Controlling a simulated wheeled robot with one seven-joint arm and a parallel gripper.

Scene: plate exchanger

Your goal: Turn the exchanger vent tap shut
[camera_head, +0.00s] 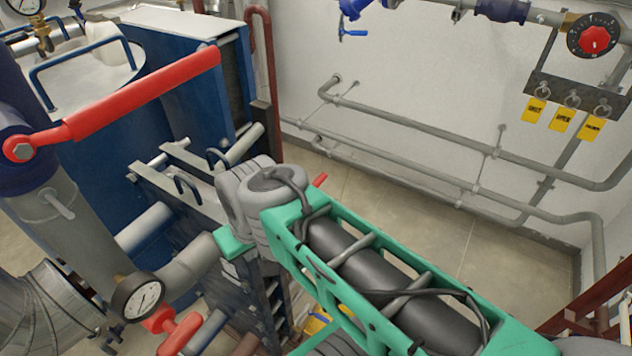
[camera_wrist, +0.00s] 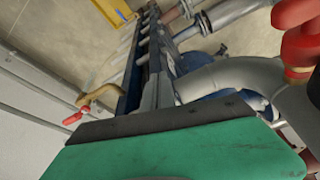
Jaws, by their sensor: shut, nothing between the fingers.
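A small brass tap with a red handle (camera_wrist: 80,112) shows at the left in the wrist view, beside the plate pack of the exchanger; I take it for the vent tap. In the head view a small red tip (camera_head: 320,180) shows just behind my arm; I cannot tell if it is the same tap. The blue exchanger (camera_head: 190,95) stands at the left. My gripper, green with a dark front edge (camera_wrist: 165,122), is shut and empty. It is apart from the tap in the wrist view. In the head view my wrist hides part of the exchanger.
A long red lever (camera_head: 145,92) crosses the left side above a pressure gauge (camera_head: 138,298). A red handle (camera_head: 180,332) sits low near the pipes. Grey pipes (camera_head: 420,125) run along the back wall, with a blue tap (camera_head: 352,33) above. The floor (camera_head: 400,215) between is clear.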

